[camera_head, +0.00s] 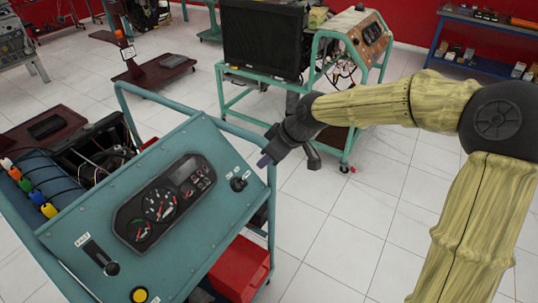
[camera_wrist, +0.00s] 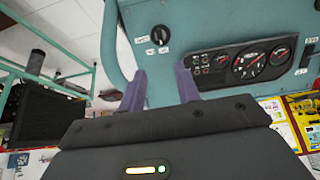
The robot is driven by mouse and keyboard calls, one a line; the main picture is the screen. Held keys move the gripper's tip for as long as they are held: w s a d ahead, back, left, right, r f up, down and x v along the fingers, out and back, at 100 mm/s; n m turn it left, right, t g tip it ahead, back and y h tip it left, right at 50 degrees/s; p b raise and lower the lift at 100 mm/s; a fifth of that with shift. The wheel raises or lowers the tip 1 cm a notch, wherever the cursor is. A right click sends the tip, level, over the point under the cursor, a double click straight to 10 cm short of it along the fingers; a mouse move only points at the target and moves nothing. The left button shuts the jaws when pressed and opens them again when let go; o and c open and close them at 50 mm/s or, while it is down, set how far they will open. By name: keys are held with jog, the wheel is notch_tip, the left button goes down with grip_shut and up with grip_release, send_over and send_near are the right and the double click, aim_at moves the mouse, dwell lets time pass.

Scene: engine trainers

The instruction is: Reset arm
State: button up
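My gripper (camera_head: 265,159) is at the right edge of the teal engine trainer's panel in the head view, close to a black rotary knob (camera_head: 238,184). In the wrist view, my gripper's two purple fingers (camera_wrist: 160,90) stand apart with nothing between them. Past the fingertips is the teal panel (camera_wrist: 210,25) with the same black knob (camera_wrist: 159,35) and the dark gauge cluster (camera_wrist: 245,62). The fingers appear clear of the knob, though the exact distance is hard to judge. My arm reaches in from the right in its sleeve.
The trainer's teal tube frame (camera_head: 200,113) runs beside my gripper. A red box (camera_head: 240,268) sits low under the panel. A second trainer with a black radiator (camera_head: 262,40) stands behind. A blue shelf (camera_head: 480,66) is at the back right. The tiled floor (camera_head: 350,220) between is clear.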

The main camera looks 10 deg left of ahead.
jog(key=s+d+m+h+p, duration=0.3)
jog(key=s+d+m, duration=0.3)
jog(key=d, duration=0.6)
jog(key=s+d+m+h+p, duration=0.2)
jog(key=s+d+m+p, duration=0.1)
jog(key=s+d+m, duration=0.4)
jog(key=s+d, duration=0.3)
jog(key=d, duration=0.3)
jog(key=shift+s+f+m+h, duration=0.2)
jog(key=shift+m+h, duration=0.1)
jog(key=shift+h, duration=0.1)
